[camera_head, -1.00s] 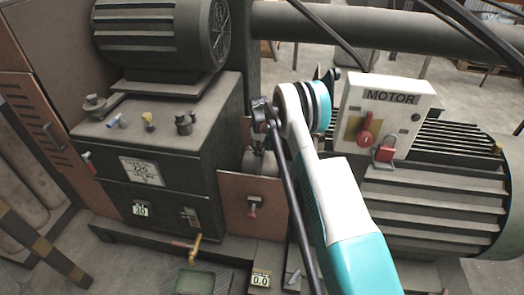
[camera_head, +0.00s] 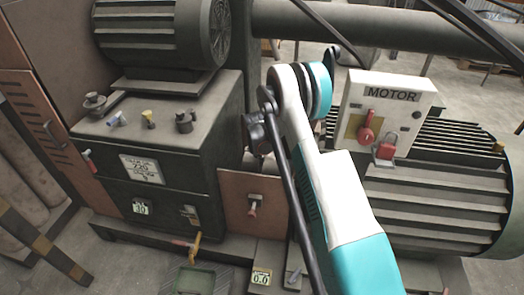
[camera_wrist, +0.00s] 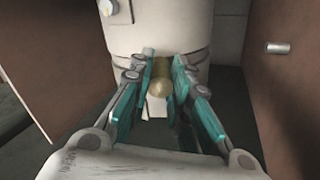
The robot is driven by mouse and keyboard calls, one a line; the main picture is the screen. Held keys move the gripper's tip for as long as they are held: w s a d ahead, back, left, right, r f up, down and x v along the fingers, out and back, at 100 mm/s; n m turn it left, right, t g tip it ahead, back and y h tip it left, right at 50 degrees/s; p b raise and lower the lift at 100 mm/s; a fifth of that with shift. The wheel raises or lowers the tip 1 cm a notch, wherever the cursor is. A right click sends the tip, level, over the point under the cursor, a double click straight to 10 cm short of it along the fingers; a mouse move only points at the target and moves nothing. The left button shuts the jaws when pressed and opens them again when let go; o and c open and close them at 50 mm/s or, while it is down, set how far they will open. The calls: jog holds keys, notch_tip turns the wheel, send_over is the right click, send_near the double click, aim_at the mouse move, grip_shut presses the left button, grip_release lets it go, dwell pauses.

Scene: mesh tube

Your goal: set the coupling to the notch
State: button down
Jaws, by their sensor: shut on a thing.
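In the wrist view my gripper (camera_wrist: 159,86) is shut on a short brass-coloured peg with a rounded end (camera_wrist: 159,87). The peg lies between the teal fingers, in front of a large pale cylinder (camera_wrist: 158,30). I cannot tell whether the peg joins the cylinder, or whether this cylinder is the coupling. No notch can be made out. A small round gauge (camera_wrist: 106,7) sits on the cylinder's upper left. In the head view my arm hides the gripper and what it holds.
Brown panels flank the gripper at left (camera_wrist: 65,50) and right (camera_wrist: 285,90) in the wrist view; the right one bears a short metal pin (camera_wrist: 278,47). In the head view a dark cabinet (camera_head: 190,160) stands left, and a box marked MOTOR (camera_head: 415,115) and a ribbed motor (camera_head: 430,205) stand right.

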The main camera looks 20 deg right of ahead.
jog(key=shift+s+a+f+t+h+b, duration=0.35)
jog(key=shift+s+a+f+t, duration=0.1)
jog(key=shift+s+t, duration=0.2)
jog(key=shift+r, duration=0.1)
jog(key=c, duration=1.5)
grip_release()
jog(key=shift+o, duration=0.2)
jog(key=shift+r, duration=0.1)
jog(key=v, duration=1.1)
jog(key=shift+r, duration=0.35)
jog(key=shift+s+a, duration=0.1)
jog(key=shift+a, duration=0.05)
